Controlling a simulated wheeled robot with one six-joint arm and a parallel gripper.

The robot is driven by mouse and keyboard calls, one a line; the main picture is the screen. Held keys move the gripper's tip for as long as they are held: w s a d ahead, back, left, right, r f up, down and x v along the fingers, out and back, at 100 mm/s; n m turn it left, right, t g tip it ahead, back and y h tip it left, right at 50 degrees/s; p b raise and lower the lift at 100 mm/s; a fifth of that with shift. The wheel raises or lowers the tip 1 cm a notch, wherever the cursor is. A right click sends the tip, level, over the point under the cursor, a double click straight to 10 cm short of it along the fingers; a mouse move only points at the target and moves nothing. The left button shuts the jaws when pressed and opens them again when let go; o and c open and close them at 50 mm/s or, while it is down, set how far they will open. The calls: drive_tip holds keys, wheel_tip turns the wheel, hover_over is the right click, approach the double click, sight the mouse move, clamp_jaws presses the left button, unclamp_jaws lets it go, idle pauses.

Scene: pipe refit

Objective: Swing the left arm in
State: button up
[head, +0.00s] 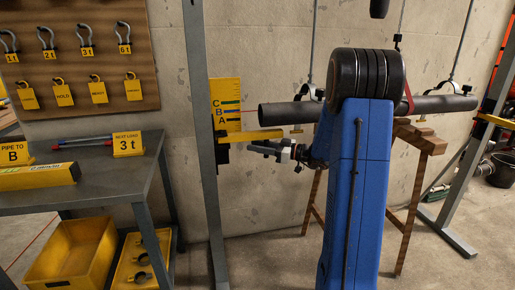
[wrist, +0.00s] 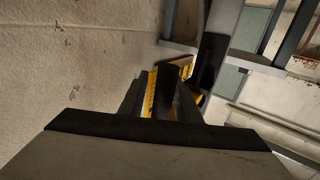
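The left arm (head: 262,134) is a flat yellow bar that sticks out to the right from the grey left post (head: 203,150), below the left end of the dark pipe (head: 285,112). A yellow plate (head: 226,96) lettered C, B, A stands at the post above it. My gripper (head: 252,149) is just below the yellow bar, fingers pointing left; contact cannot be told. In the wrist view my gripper (wrist: 164,90) shows two dark fingers apart, with a yellow strip (wrist: 150,95) and a dark shape seen between them. My blue arm hides the middle of the pipe.
The pipe hangs on hooks and cables, with a wooden trestle (head: 418,138) beneath. A right post (head: 465,175) carries another yellow arm (head: 495,121). At left are a grey table (head: 95,186), yellow bins (head: 72,250) and a shackle board (head: 110,55).

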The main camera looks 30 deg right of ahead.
idle(0.3)
drive_tip(key=v, duration=0.7)
drive_tip(key=shift+s+d, duration=0.15)
drive_tip(key=shift+s, duration=0.05)
idle(0.3)
